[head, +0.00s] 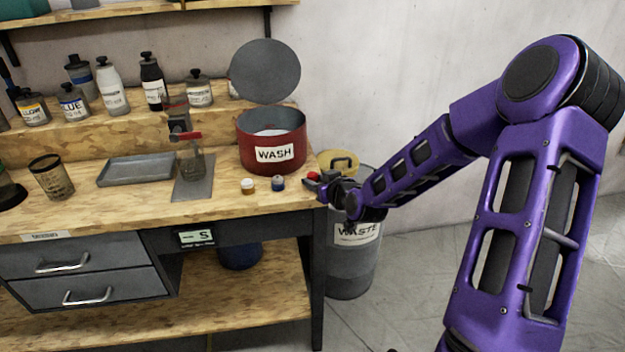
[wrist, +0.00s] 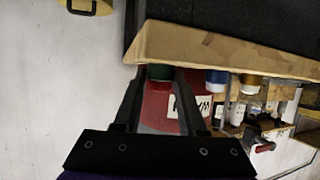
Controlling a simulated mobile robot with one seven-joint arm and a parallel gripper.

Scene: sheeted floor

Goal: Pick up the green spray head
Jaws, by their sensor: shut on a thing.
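The green spray head (wrist: 159,73) is a small green piece with a red end, seen between my fingertips in the wrist view. In the head view its red end (head: 313,176) shows at the right front corner of the workbench (head: 205,212), and the rest is mostly hidden by my gripper (head: 325,186). My gripper (wrist: 161,77) is shut on it, with one finger on each side. I cannot tell whether it still touches the bench top.
A grey WASTE bin (head: 350,272) with a yellow lid (head: 337,160) stands beside the bench. Floor at right is clear.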

